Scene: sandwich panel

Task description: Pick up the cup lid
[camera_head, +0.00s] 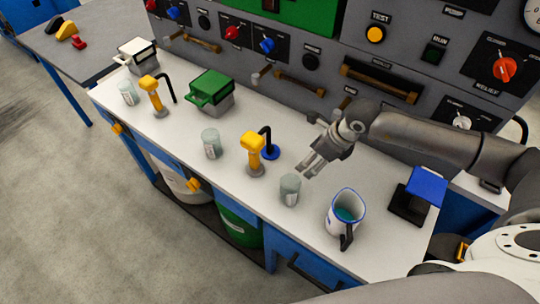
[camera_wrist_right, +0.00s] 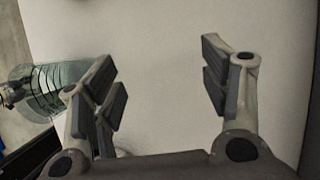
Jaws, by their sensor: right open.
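I cannot clearly make out a cup lid. A small round blue disc (camera_head: 270,153), which may be it, lies on the white worktop by the black hose of the nearer yellow dispenser (camera_head: 253,153). My right gripper (camera_head: 308,168) is open and empty above the worktop, right of the disc and above and right of a clear cup (camera_head: 289,190). In the right wrist view the fingers (camera_wrist_right: 160,72) stand wide apart over bare white surface. A clear ribbed vessel (camera_wrist_right: 50,88) shows at the left there, outside the fingers. My left gripper is out of view.
A white jug with a blue rim (camera_head: 345,210) stands near the front right, a black and blue stand (camera_head: 415,195) beyond it. More cups, a green box (camera_head: 212,90) and another dispenser (camera_head: 152,95) stand to the left. A control panel (camera_head: 320,55) rises behind.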

